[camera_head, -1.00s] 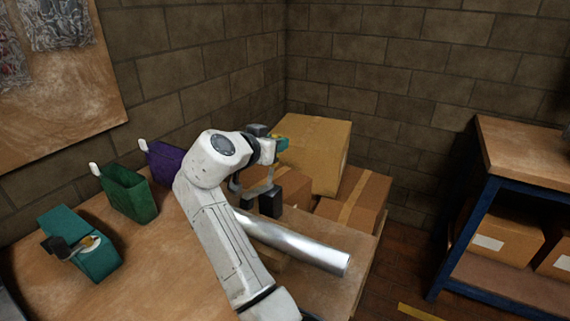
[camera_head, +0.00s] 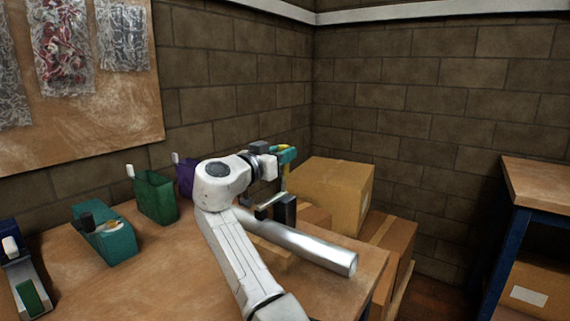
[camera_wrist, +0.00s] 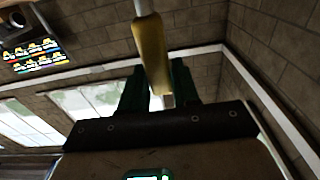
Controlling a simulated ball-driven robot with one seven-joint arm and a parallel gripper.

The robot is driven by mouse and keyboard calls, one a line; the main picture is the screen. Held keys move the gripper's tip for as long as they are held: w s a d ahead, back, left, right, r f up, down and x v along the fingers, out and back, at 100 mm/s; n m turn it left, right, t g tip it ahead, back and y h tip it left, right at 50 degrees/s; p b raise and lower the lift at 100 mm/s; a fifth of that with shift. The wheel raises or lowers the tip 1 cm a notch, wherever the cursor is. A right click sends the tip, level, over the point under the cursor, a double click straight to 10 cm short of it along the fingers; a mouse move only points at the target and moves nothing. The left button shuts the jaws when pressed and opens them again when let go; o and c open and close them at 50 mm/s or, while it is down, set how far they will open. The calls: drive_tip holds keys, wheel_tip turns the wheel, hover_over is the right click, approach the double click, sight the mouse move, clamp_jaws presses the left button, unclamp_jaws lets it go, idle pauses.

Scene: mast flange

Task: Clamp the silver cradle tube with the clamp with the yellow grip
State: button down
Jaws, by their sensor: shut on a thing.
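The silver cradle tube (camera_head: 315,250) lies along the bench, its near end pointing to the lower right. My gripper (camera_head: 285,158) is above the tube and shut on the yellow grip of the clamp. In the wrist view, the yellow grip (camera_wrist: 151,55) stands between the two dark green fingers of my gripper (camera_wrist: 159,88). The clamp's metal bar and dark jaw (camera_head: 285,209) hang below my gripper, just over or behind the tube. I cannot tell whether the jaws go around the tube. My arm hides part of the tube and its support.
Cardboard boxes (camera_head: 332,190) are stacked behind the tube. A blue-framed shelf (camera_head: 503,235) is at the right.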

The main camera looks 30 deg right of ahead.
drive_tip(key=shift+a+f, duration=0.1)
idle(0.3)
drive_tip(key=c, duration=0.9)
unclamp_jaws()
drive_tip(key=shift+r, duration=0.55)
drive_tip(key=s+a+r, duration=0.1)
drive_tip(key=s+r, duration=0.3)
drive_tip(key=s+r+p, duration=0.1)
drive_tip(key=s+r, duration=0.3)
drive_tip(key=s, duration=0.1)
drive_tip(key=s+a+r+p, duration=0.1)
drive_tip(key=s+r, duration=0.3)
drive_tip(key=s, duration=0.1)
drive_tip(key=shift+a, duration=0.3)
